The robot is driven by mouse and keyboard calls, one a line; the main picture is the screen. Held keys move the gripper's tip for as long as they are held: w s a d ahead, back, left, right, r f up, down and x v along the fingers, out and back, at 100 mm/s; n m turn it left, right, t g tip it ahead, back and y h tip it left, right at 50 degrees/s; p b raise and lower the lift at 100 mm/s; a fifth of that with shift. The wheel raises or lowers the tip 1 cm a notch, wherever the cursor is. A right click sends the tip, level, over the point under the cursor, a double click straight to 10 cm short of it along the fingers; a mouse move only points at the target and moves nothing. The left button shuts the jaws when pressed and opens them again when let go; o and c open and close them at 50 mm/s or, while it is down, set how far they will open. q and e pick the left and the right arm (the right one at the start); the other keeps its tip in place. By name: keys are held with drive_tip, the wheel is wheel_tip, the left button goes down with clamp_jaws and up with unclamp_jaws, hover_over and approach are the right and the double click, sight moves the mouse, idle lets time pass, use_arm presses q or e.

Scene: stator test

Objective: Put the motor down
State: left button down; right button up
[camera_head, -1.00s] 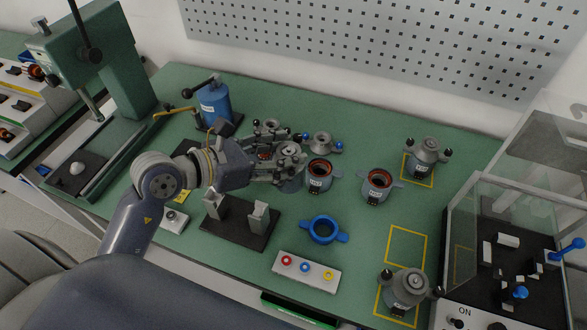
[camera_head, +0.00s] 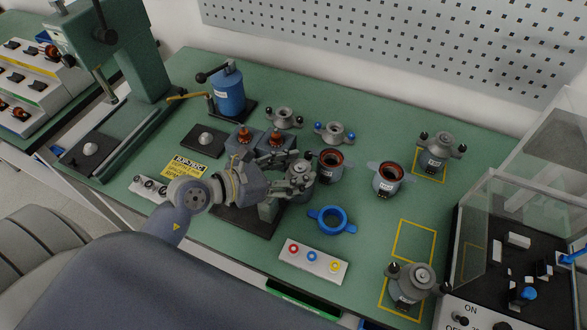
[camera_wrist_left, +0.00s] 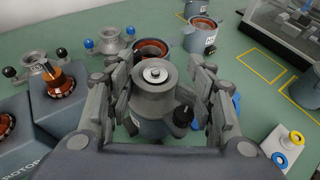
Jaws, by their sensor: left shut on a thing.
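My left gripper (camera_head: 297,180) is shut on a grey motor (camera_head: 302,172) with a round cap and a dark knob at its side. In the left wrist view the motor (camera_wrist_left: 154,92) stands upright between the two fingers (camera_wrist_left: 160,95). In the head view it is above or near the dark stand (camera_head: 240,222); I cannot tell whether it touches anything below. Yellow outlined squares (camera_head: 415,238) lie on the green table at the right. A similar motor (camera_head: 411,283) stands at the near square and another (camera_head: 439,150) at the far square. The middle square is empty. My right gripper is not seen.
Open stators (camera_head: 329,166) and (camera_head: 387,179) stand right of the gripper. A blue ring (camera_head: 331,219) and a button box (camera_head: 314,263) lie nearer. Grey blocks with copper rotors (camera_head: 275,141) stand behind. A clear-walled test box (camera_head: 500,240) is at the right edge.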

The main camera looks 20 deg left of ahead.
use_arm(q)
drive_tip(key=c, duration=1.1)
unclamp_jaws()
drive_tip(key=shift+f, duration=0.1)
drive_tip(key=o, duration=0.4)
